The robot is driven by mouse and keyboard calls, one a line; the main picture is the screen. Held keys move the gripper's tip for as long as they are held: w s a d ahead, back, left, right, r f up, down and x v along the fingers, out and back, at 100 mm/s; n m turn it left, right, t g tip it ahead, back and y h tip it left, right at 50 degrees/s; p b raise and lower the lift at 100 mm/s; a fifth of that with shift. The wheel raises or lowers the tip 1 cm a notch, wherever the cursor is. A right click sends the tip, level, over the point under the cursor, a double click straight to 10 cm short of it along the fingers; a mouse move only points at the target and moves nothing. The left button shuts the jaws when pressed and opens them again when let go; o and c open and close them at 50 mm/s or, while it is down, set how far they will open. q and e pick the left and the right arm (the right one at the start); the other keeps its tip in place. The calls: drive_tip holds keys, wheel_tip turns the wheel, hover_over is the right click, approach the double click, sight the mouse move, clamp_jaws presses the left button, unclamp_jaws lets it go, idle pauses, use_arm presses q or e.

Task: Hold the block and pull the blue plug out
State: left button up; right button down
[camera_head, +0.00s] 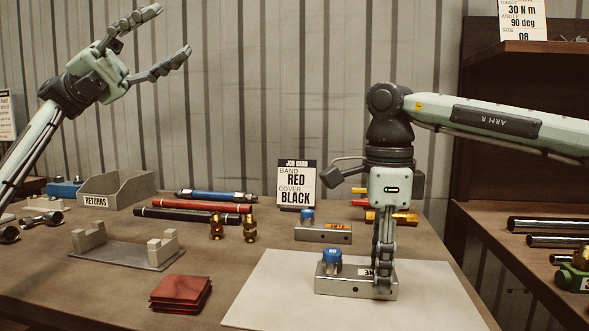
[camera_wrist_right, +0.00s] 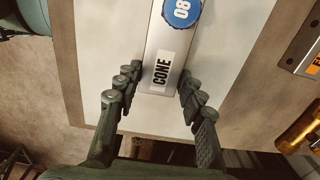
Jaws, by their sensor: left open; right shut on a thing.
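A silver metal block (camera_head: 340,287) lies on the white mat with a blue plug (camera_head: 332,258) standing in its left end. In the right wrist view the block (camera_wrist_right: 177,45) carries a "CONE" label, and the plug (camera_wrist_right: 182,10) is marked 08, partly cut off by the frame edge. My right gripper (camera_head: 384,288) points down and is shut on the block's label end, one finger on each long side; it also shows in the right wrist view (camera_wrist_right: 156,80). The plug is clear of its fingers. My left gripper (camera_head: 170,32) is open, empty, raised high at the upper left.
A second block (camera_head: 323,233) with a blue plug and orange label stands behind. A job card (camera_head: 296,185), brass fittings (camera_head: 250,229), a grey bracket (camera_head: 122,254) and red pads (camera_head: 180,294) are around. The white mat (camera_head: 270,290) is bare left of the block.

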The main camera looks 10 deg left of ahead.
use_arm(q)
drive_tip(key=d+f+m+y, duration=0.3)
drive_tip(key=d+f+y, duration=0.15)
drive_tip(key=d, duration=0.55)
drive_tip(key=m+t+y, duration=0.2)
drive_tip(key=m+y, duration=0.4)
drive_tip(key=y, duration=0.7)
hover_over(328, 251)
drive_tip(key=a, duration=0.5)
wheel_tip(328, 251, down, 15)
drive_tip(key=x, duration=1.1)
drive_tip(key=shift+w+d, duration=0.1)
drive_tip(key=shift+d, duration=0.25)
drive_tip(key=shift+c, duration=0.3)
clamp_jaws()
